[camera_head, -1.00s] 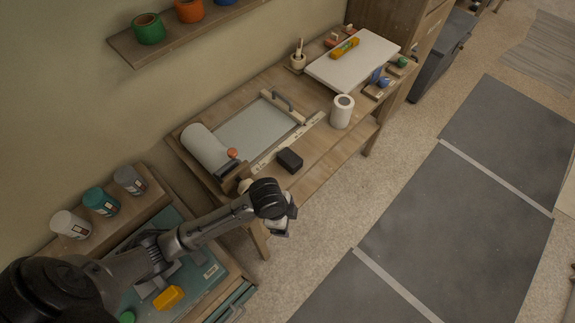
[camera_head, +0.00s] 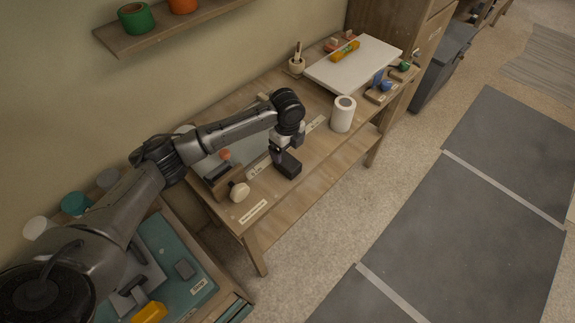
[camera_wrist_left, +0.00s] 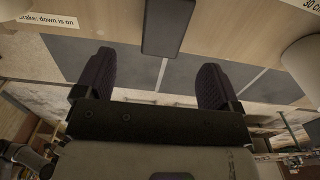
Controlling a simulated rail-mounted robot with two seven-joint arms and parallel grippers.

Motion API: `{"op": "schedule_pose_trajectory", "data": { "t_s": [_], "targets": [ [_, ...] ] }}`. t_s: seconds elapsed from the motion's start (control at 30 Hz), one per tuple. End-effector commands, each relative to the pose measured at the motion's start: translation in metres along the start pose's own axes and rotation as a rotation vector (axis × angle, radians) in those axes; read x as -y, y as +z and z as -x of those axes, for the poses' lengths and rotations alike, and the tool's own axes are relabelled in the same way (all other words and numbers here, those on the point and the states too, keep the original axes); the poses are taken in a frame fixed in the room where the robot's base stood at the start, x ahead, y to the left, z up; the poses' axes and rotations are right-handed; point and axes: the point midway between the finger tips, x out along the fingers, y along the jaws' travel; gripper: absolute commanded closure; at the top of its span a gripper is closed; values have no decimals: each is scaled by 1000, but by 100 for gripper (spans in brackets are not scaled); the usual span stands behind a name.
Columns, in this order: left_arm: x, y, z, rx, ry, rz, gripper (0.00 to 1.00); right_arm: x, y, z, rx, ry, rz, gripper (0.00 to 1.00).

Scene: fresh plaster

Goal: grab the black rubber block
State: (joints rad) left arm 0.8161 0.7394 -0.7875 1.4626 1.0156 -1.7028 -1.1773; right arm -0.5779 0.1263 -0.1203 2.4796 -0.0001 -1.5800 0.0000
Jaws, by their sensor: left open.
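The black rubber block (camera_head: 288,166) lies on the wooden bench near its front edge. It also shows in the left wrist view (camera_wrist_left: 168,24) at the top, cut off by the frame. My left gripper (camera_head: 279,155) is right at the block's left side in the head view, and its fingers are partly hidden there. In the left wrist view my left gripper (camera_wrist_left: 156,62) has its two dark fingers spread apart with nothing held between them. The block lies just beyond the fingertips, within their sideways span. My right gripper is in neither view.
A white roll (camera_head: 342,114) stands on the bench right of the block. A round cream knob (camera_head: 239,191) and an orange ball (camera_head: 225,154) are to the left. A white board (camera_head: 350,65) lies at the bench's far end. Grey mats (camera_head: 470,220) cover the floor.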

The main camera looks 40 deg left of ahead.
Motion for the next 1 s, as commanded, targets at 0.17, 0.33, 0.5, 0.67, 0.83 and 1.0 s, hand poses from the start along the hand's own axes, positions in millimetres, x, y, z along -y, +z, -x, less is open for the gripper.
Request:
{"op": "schedule_pose_trajectory", "data": {
  "t_s": [0.17,0.33,0.5,0.67,0.83,1.0],
  "targets": [
    [0,0,-29,0,3,1,12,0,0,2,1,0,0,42],
    [0,0,-45,1,1,1,12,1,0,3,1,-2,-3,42],
    [0,0,-51,0,-1,1,12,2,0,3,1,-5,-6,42],
    [3,2,-69,0,3,2,12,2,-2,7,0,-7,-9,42],
    [4,4,-90,1,2,2,12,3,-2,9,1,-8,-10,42],
    [4,4,-101,2,0,1,12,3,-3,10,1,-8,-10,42]
  ]
}}
